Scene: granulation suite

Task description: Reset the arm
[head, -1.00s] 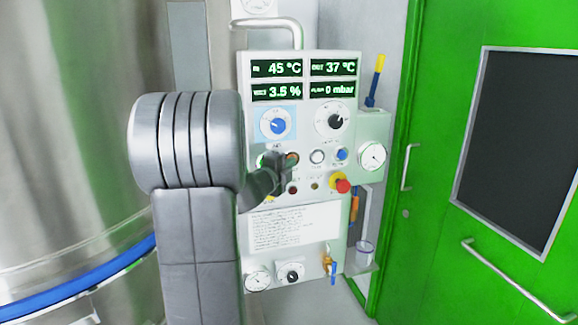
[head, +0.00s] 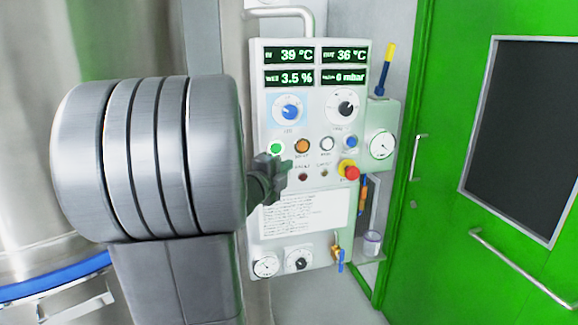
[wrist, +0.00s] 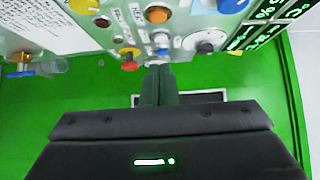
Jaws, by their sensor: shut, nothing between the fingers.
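My gripper (head: 280,172) is in front of the lower left of the white control panel (head: 262,222) in the head view, just below the lit green button (head: 275,148) and orange button (head: 302,146). Its fingers are shut with nothing between them. In the wrist view my gripper (wrist: 158,72) points toward the panel, which hangs across the top of the picture, with the orange button (wrist: 157,14) above the fingertips. I cannot tell whether the fingertips touch the panel. My large grey arm link covers the left of the head view.
A red emergency knob (head: 351,173), a blue dial (head: 289,110) and a black dial (head: 345,104) stick out of the panel. A tap (head: 338,256) is low on it. A metal vessel (head: 32,150) stands left, a green door (head: 440,170) right.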

